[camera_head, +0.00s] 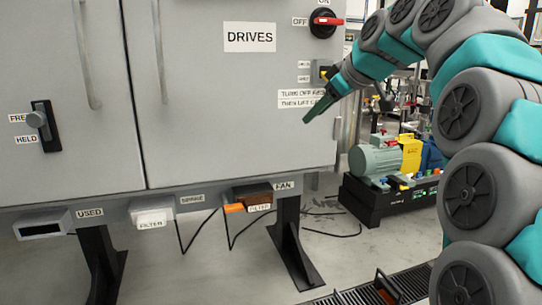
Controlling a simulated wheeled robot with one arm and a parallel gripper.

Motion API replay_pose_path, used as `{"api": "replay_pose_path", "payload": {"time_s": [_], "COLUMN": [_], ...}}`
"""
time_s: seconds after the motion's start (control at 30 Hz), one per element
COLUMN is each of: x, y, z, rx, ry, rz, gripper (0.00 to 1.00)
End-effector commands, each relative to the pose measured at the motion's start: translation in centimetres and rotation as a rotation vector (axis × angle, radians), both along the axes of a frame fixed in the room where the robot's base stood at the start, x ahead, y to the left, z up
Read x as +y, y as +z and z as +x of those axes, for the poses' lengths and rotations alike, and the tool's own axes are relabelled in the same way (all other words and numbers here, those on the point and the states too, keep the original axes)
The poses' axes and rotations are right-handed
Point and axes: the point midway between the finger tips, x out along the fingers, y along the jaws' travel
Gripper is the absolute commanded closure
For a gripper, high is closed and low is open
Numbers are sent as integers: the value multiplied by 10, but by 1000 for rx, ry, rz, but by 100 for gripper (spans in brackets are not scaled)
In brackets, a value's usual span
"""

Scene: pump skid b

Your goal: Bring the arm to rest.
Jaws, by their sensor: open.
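My arm, grey and teal, rises along the right side and bends over toward the cabinet in the head camera view. My gripper (318,106) points down and to the left in front of the right part of the grey DRIVES cabinet (225,120). I see it edge-on, with nothing in it.
A red-handled rotary switch (324,22) is above the gripper, and a FREE/HELD knob (40,122) is at the left. A pump and motor (382,158) stand on the floor behind.

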Motion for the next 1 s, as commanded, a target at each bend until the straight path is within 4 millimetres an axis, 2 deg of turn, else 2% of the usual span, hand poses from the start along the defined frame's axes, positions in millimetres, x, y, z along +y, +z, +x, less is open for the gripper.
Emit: {"api": "replay_pose_path", "payload": {"time_s": [0.27, 0.47, 0.67, 0.9, 1.0], "x": [15, 15, 5, -16, -27], "y": [-92, -164, -233, -313, -341], "z": [-73, -140, -216, -321, -363], "rx": [289, 488, 661, 853, 918], "ry": [-139, -266, -416, -615, -698], "rz": [24, 8, -31, -98, -127], "gripper": [50, 50, 50, 50, 50]}}
